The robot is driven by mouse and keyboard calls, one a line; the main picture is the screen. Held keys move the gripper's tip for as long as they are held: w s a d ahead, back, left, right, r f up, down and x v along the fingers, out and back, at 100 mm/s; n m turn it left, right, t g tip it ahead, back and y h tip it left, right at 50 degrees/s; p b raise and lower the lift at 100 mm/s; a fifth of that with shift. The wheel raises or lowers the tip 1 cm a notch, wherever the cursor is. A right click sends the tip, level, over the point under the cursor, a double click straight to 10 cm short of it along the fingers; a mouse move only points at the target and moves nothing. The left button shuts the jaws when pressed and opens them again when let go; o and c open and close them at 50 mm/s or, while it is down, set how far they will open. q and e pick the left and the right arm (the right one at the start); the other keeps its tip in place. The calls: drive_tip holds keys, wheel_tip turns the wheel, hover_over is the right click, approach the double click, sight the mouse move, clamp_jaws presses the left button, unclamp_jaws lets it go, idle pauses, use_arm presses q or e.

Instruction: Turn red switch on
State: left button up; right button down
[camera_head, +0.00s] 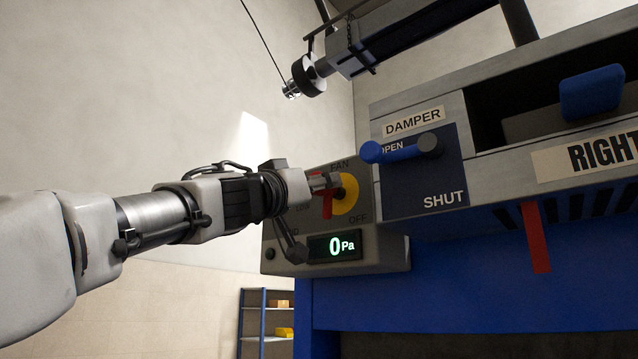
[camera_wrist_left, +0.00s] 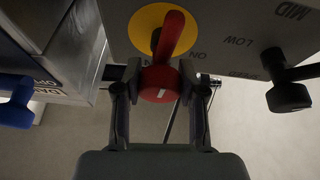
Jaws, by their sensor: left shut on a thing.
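The red switch (camera_head: 327,206) is on a yellow round plate (camera_head: 345,194) on the grey fan panel, under the word FAN. OFF is lettered at its lower right. My left gripper (camera_head: 328,183) reaches in from the left and is at the switch. In the left wrist view the red switch (camera_wrist_left: 160,84) sits between the two fingers of my left gripper (camera_wrist_left: 160,100), which are shut on its round red part. My right gripper is not in view.
A dark knob (camera_head: 296,252) is on the same panel, left of a display (camera_head: 335,247) reading 0 Pa. The blue damper handle (camera_head: 400,150) is close on the right, at OPEN. A red strip (camera_head: 535,238) hangs from the press. A shelf (camera_head: 265,315) stands behind.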

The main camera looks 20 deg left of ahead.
use_arm(q)
drive_tip(key=m, duration=0.1)
drive_tip(key=m+h+p, duration=0.1)
drive_tip(key=m+h, duration=0.1)
drive_tip(key=m, duration=0.1)
drive_tip(key=shift+a+r+g+p, duration=0.15)
drive_tip(key=shift+r+g+p, duration=0.15)
drive_tip(key=shift+g, duration=0.1)
drive_tip(key=m+g+h+p, duration=0.1)
drive_tip(key=m, duration=0.3)
drive_tip(key=shift+f+h, duration=0.1)
drive_tip(key=shift+h, duration=0.3)
drive_tip(key=m+g, duration=0.1)
drive_tip(key=m, duration=0.2)
drive_tip(key=m+g+h, duration=0.1)
drive_tip(key=m+g, duration=0.1)
drive_tip(key=m, duration=0.2)
drive_tip(key=shift+h, duration=0.3)
drive_tip(key=m+g, duration=0.2)
drive_tip(key=m, duration=0.3)
drive_tip(key=shift+w+f, duration=0.1)
drive_tip(key=o, duration=1.2)
drive_tip(key=shift+c, duration=0.2)
